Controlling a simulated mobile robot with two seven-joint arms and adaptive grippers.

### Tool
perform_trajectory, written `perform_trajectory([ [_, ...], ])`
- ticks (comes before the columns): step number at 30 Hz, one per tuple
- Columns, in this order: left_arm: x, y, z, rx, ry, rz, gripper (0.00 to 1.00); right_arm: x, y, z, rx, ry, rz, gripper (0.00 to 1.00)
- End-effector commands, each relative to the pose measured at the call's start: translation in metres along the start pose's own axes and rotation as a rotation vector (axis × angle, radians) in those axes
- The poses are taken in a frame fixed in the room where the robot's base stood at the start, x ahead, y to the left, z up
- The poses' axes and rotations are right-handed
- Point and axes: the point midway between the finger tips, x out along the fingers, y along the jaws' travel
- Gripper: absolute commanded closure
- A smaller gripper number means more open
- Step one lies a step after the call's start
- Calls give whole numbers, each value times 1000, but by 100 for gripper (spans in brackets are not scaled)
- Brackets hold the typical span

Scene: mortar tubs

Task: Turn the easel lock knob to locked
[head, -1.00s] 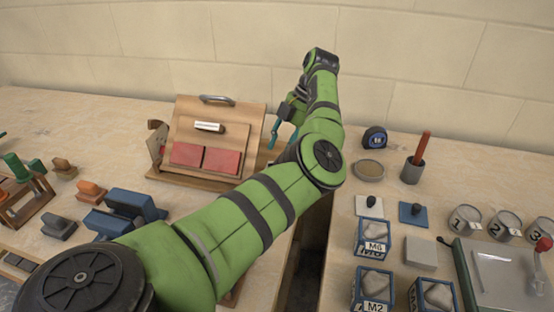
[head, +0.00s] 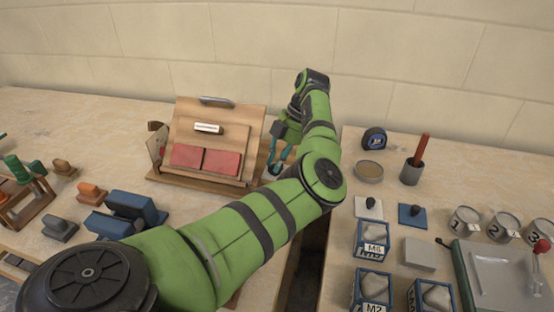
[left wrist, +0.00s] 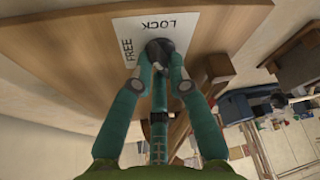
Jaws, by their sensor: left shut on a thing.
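The wooden easel (head: 183,123) stands at the back left in the head view, with two red blocks (head: 206,159) on its ledge. In the left wrist view its side panel (left wrist: 70,70) carries a white plate (left wrist: 128,30) marked FREE and LOCK. The dark round lock knob (left wrist: 159,49) sits at the plate's lower edge. My left gripper (left wrist: 160,65) is shut on the knob, its teal fingers on either side; they hide part of it. In the head view my left gripper (head: 276,160) is at the easel's right side. The knob's pointer direction cannot be made out. My right gripper is not in view.
Blue blocks (head: 136,207) and small stamps lie left of my arm. A gap in the table runs right of the easel. Beyond it are a tape measure (head: 374,138), a dish (head: 369,171), a dark cup (head: 412,172) and several cans. The wall stands behind.

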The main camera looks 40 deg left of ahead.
Motion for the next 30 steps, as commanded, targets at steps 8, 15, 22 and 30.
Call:
perform_trajectory([
  [8,-2,-1,-3,82,7,32,100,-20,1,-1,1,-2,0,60],
  [15,-3,-2,-3,233,9,92,100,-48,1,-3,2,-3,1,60],
  [22,-3,-3,-2,367,7,149,100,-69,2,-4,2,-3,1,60],
  [30,-1,-3,-1,459,6,187,100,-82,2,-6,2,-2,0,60],
])
